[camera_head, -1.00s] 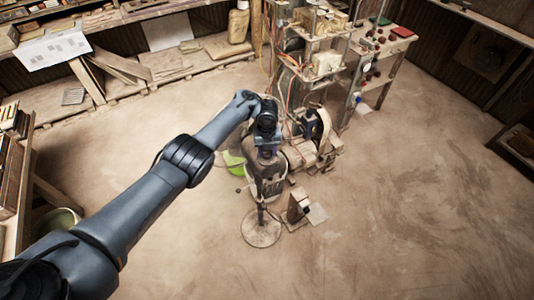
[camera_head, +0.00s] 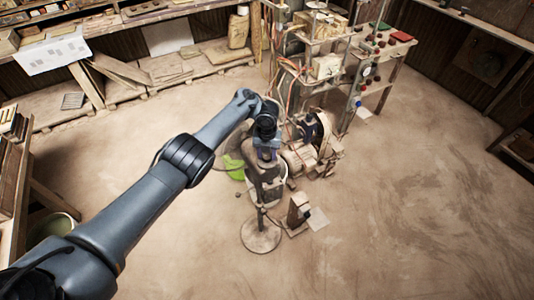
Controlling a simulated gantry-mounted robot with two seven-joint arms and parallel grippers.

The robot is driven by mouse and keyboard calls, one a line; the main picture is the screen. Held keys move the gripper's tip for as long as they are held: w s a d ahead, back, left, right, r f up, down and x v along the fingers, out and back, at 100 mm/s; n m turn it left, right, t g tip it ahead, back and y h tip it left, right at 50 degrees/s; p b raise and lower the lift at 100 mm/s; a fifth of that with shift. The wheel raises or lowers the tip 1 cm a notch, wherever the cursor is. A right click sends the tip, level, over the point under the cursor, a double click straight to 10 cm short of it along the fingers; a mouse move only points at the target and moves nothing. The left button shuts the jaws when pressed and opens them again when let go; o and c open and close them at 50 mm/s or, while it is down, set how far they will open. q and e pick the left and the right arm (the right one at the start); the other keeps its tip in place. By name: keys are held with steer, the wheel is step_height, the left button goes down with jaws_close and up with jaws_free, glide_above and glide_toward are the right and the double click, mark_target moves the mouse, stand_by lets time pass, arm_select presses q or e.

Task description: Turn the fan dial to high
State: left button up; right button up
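A pedestal stand with a round base (camera_head: 261,236), which looks like the fan's, is on the floor near the middle of the view. My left arm reaches in from the lower left, and its wrist covers the top of the stand. My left gripper (camera_head: 267,153) points down over the upper part of the stand. Its fingers are too small and dark to tell open from shut, or whether they touch. I cannot make out the dial or its setting. My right gripper is not in view.
A machine with a dark wheel (camera_head: 309,129) stands just right of the stand. Behind it is a cluttered rack (camera_head: 325,68) with hanging cables. A small wooden block (camera_head: 298,209) sits by the base. A green object (camera_head: 234,167) lies left. Floor at right is clear.

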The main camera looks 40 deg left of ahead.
mark_target(267, 155)
arm_select(q)
steer(key=o, duration=0.4)
step_height(267, 155, up, 5)
steer(key=shift+f+p, duration=0.1)
steer(key=shift+p, duration=0.25)
steer(key=shift+r+p, duration=2.65)
steer(key=shift+r, duration=0.4)
